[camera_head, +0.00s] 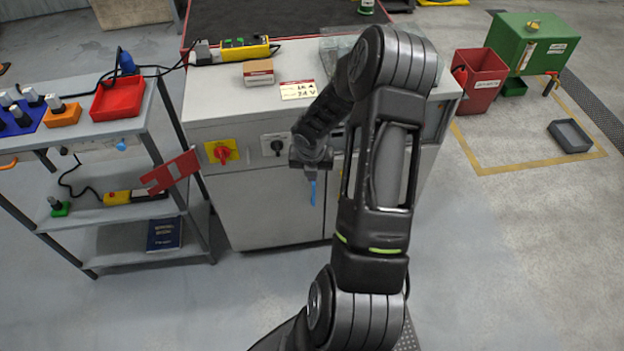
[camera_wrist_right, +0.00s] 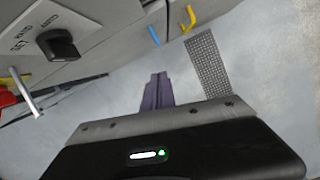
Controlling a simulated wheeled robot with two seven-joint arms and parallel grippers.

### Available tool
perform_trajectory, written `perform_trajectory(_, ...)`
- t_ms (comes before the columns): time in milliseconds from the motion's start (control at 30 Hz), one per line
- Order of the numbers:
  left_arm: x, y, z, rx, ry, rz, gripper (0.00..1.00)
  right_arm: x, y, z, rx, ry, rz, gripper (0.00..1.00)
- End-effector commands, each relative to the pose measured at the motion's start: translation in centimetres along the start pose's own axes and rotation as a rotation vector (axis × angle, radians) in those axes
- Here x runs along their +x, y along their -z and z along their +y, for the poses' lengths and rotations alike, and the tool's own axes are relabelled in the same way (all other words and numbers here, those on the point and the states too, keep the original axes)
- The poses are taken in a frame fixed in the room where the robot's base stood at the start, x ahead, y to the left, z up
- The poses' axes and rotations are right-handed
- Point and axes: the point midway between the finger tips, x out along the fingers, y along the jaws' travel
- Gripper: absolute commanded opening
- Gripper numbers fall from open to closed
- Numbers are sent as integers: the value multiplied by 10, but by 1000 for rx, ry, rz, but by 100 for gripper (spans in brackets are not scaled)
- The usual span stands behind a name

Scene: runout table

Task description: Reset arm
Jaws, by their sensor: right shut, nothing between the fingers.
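My right arm reaches up through the middle of the head view and bends over to the left. Its gripper (camera_head: 312,162) points down in front of the grey cabinet (camera_head: 265,205). It is shut and empty. In the right wrist view my gripper's dark body fills the bottom, and its closed fingers (camera_wrist_right: 156,92) stick out over the floor. The black selector knob (camera_head: 274,146) is just left of the gripper on the cabinet front; it also shows in the wrist view (camera_wrist_right: 58,44). My left gripper is not in view.
A red rotary switch (camera_head: 221,153) on a yellow plate is further left. A blue lever-like part (camera_head: 312,192) hangs just below the gripper. A shelf trolley (camera_head: 130,208) with a red tray (camera_head: 118,98) stands left. A red bin (camera_head: 478,82) stands right; floor in front is open.

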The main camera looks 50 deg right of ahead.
Motion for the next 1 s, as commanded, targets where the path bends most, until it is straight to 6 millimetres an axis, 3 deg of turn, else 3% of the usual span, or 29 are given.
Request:
perform_trajectory(167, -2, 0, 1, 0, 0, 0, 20, -12, 0, 0, 0, -1, 0, 0)
perform_trajectory(800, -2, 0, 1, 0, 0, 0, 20, -13, 0, 0, 5, -1, 1, 0)
perform_trajectory(1000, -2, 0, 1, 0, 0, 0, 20, -13, -2, 6, 174, -28, -7, 0)
